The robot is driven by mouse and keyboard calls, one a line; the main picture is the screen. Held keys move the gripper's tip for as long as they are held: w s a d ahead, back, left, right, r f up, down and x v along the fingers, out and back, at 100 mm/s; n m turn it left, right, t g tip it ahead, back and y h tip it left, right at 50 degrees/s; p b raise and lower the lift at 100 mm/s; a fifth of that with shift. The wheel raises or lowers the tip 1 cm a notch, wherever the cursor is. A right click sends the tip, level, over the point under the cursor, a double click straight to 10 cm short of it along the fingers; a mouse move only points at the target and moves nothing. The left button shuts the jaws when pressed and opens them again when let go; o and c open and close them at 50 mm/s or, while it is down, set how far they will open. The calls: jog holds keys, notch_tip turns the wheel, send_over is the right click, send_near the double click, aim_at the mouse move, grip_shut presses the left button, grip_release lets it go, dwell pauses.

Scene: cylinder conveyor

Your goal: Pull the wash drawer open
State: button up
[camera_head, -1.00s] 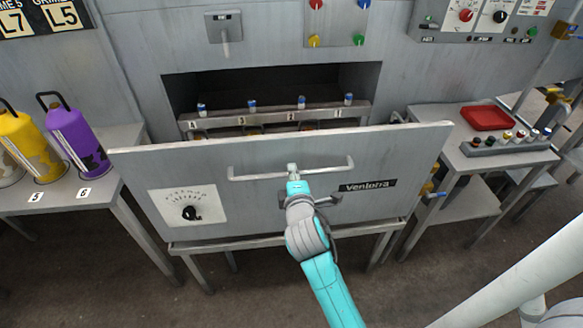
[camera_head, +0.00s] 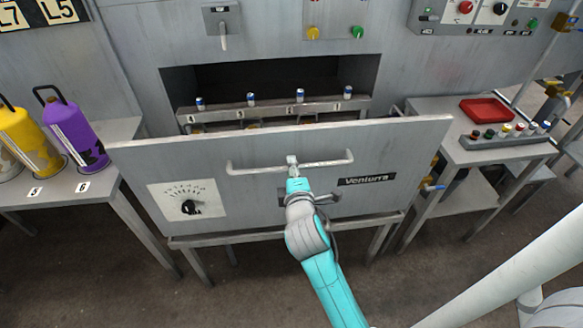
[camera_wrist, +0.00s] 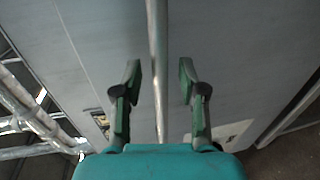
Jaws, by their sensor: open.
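The wash drawer's grey front panel (camera_head: 250,195) stands out from the cabinet, with the dark opening (camera_head: 270,78) visible above and behind it. Its horizontal bar handle (camera_head: 250,167) runs across the upper middle of the panel. My gripper (camera_head: 292,163) is at the middle of the handle. In the wrist view my gripper (camera_wrist: 158,80) is open, and the handle bar (camera_wrist: 158,45) runs between its two separated fingers. I cannot tell whether either finger touches the bar.
A rack (camera_head: 270,108) with several blue-and-white vials sits inside the opening. A left table holds yellow (camera_head: 28,140) and purple (camera_head: 75,135) bottles. A right table holds a red tray (camera_head: 487,109) and a block of small vials (camera_head: 505,138). Floor shows below the panel.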

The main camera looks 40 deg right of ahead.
jog(key=v, duration=1.1)
jog(key=shift+f, duration=0.1)
jog(key=s+a+f+m+t+y, duration=0.1)
jog(key=s+a+f+m+y, duration=0.35)
jog(key=s, duration=0.55)
jog(key=s+a+f+m+y, duration=0.1)
jog(key=s+a+f+y, duration=0.3)
jog(key=s+a+f, duration=0.4)
jog(key=s+r+m, duration=0.5)
jog(key=s, duration=0.5)
jog(key=shift+s+m+t, duration=0.3)
jog(key=shift+m+t, duration=0.05)
jog(key=shift+t, duration=0.05)
dwell(0.7)
